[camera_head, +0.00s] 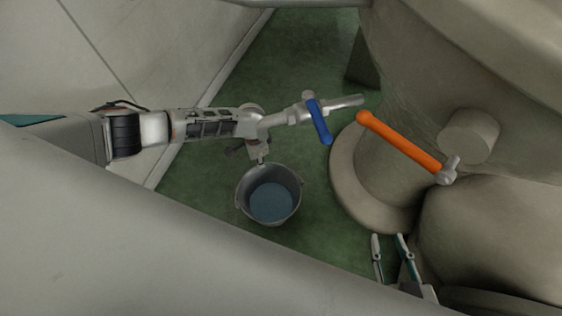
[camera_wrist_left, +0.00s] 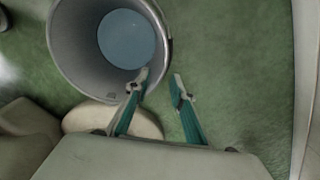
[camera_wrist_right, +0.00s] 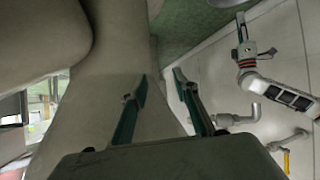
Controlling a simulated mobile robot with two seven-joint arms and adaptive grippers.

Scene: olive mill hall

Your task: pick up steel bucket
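The steel bucket (camera_head: 297,192) stands upright on the green floor, with a flat blue surface inside it. It also shows at the upper left of the left wrist view (camera_wrist_left: 75,55), and a sliver of it seems to show at the top of the right wrist view. My left gripper (camera_head: 259,158) is at the bucket's upper rim. In the left wrist view the left gripper (camera_wrist_left: 160,77) is open; one finger overlaps the rim, the other is outside it. Whether they touch is unclear. My right gripper (camera_head: 389,238) is open and empty, right of the bucket; it also shows in the right wrist view (camera_wrist_right: 160,76).
A tap with a blue lever (camera_head: 319,121) and a pipe lies just above the bucket, close by my left arm. A big vessel (camera_head: 385,165) with an orange lever (camera_head: 402,145) stands on the right. Green floor is free around the bucket.

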